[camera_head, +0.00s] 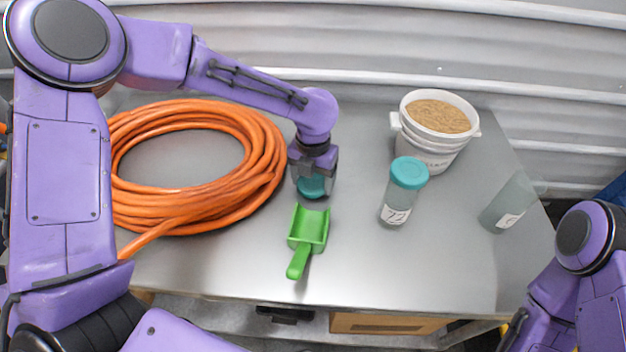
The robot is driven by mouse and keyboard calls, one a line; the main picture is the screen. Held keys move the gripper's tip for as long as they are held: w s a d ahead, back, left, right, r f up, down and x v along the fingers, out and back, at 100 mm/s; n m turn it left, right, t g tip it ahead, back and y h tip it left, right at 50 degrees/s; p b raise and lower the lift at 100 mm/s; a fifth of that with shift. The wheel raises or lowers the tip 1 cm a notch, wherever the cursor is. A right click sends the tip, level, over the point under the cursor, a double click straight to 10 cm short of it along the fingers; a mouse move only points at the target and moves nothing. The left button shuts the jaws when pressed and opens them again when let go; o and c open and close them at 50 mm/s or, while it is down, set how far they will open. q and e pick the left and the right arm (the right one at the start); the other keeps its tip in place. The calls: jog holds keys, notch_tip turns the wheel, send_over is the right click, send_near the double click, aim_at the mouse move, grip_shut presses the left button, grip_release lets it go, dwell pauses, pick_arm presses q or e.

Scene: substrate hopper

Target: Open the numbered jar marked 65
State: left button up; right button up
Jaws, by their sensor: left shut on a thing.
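My left gripper (312,186) is shut on a teal lid (312,188), in the middle of the table just behind the green scoop. No jar body shows under this lid. A clear greenish jar (508,204) stands at the right side of the table with no teal lid on it. Its white label is turned partly away, and I cannot read the whole number. Another jar (399,203), marked 72, stands upright right of the middle with its teal lid on. Part of my right arm shows at the lower right, but its gripper is out of view.
A coil of orange hose (265,180) covers the left of the table. A green scoop (308,233) lies at the front middle. A white bucket of tan grains (432,150) stands at the back. The metal table (430,270) is clear at the front right.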

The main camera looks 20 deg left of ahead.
aim_at(313, 181)
pick_arm(q)
jog(key=shift+w+f, duration=0.1)
jog(key=shift+f, duration=0.55)
jog(key=shift+f, duration=0.1)
jog(key=o, duration=1.2)
jog(key=shift+c, duration=0.2)
notch_tip(313, 181, up, 12)
jog(key=shift+r, duration=0.25)
